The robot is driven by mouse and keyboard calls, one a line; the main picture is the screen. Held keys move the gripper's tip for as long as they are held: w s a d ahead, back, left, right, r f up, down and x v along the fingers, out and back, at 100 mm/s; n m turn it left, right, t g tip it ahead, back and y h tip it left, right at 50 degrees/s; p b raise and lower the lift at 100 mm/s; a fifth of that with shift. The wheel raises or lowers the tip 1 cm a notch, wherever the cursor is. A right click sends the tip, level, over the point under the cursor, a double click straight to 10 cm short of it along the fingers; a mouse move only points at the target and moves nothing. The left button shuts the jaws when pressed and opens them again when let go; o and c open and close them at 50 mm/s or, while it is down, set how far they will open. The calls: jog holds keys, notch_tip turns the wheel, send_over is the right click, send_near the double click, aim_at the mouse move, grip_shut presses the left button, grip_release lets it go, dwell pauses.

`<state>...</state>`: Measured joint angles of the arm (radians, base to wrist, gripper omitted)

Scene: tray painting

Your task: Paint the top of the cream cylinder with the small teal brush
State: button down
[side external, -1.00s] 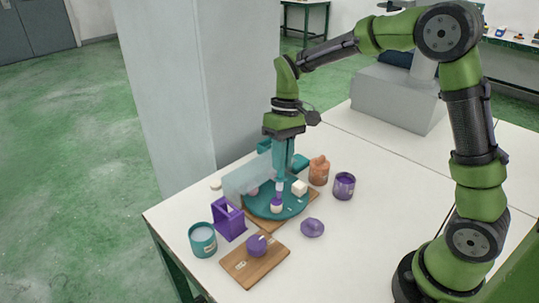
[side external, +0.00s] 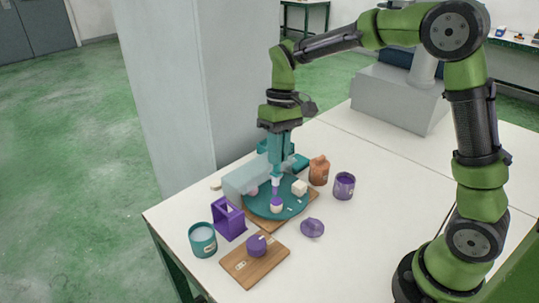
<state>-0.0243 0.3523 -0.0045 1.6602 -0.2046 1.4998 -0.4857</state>
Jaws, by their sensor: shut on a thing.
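The cream cylinder (side external: 276,207) stands upright near the front of the round teal tray (side external: 258,210). Purple shows at its top, but I cannot tell paint from bristles there. My gripper (side external: 279,168) is above the tray, pointing down, and is shut on the small teal brush (side external: 276,183). The brush hangs roughly upright with its lower end at or just over the cylinder's top; contact is too small to tell. The gripper fingers hide most of the brush handle.
On the tray are a white cube (side external: 299,188) and a pink object (side external: 253,191), beside a translucent grey block (side external: 240,182). Around stand a purple holder (side external: 228,219), teal pot (side external: 203,240), wooden board (side external: 270,262), purple cup (side external: 344,186) and orange bottle (side external: 319,171).

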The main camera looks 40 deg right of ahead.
jog(key=shift+s+a+v, duration=0.1)
jog(key=shift+a+v, duration=0.05)
jog(key=shift+v, duration=0.6)
jog(key=shift+s+a+v, duration=0.1)
jog(key=shift+a+v, duration=0.05)
jog(key=shift+v, duration=0.6)
jog(key=shift+s+a+v, duration=0.1)
jog(key=shift+a+v, duration=0.05)
jog(key=shift+v, duration=0.65)
